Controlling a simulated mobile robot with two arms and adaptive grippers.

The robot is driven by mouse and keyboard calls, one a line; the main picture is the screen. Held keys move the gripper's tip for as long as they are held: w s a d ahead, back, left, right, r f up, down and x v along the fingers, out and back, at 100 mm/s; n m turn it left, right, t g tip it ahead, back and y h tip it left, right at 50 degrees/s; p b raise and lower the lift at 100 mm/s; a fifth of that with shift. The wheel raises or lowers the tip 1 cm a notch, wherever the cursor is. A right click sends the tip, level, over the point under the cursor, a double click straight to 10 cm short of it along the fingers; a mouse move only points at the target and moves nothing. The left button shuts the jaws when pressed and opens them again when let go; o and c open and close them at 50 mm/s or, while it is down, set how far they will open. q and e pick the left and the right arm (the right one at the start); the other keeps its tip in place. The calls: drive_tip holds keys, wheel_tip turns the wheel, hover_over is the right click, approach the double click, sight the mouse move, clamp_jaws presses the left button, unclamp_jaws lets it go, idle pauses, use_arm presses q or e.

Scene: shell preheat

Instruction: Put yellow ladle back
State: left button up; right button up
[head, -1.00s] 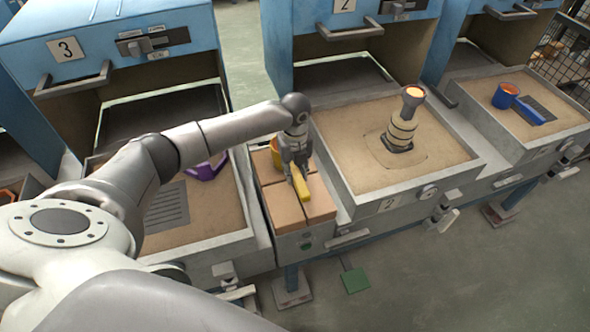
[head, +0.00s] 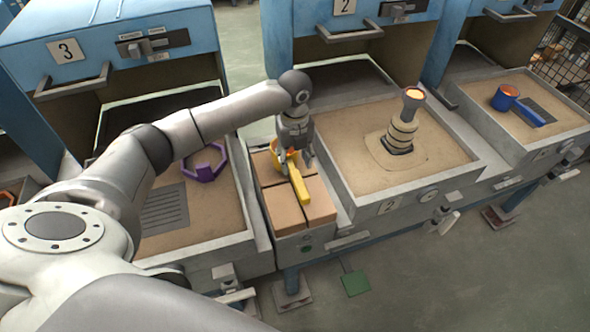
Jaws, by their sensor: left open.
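The yellow ladle (head: 299,187) lies on the brick-topped stand (head: 285,207) between the two sand trays. Its bowl is at the back and its handle points toward the front. My left gripper (head: 295,158) is open just above and behind the handle, near the bowl, which it partly hides. The fingers look clear of the handle, though the small gap is hard to judge. My right gripper is not in view.
A sand tray with a purple ring (head: 205,163) and a grate (head: 163,208) is on the left. Station 2's sand tray (head: 345,143) holds a stacked shell with a glowing top (head: 404,122). A blue ladle (head: 507,98) lies at the far right.

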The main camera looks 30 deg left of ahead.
use_arm(q)
wheel_tip(320, 180, up, 6)
idle(0.6)
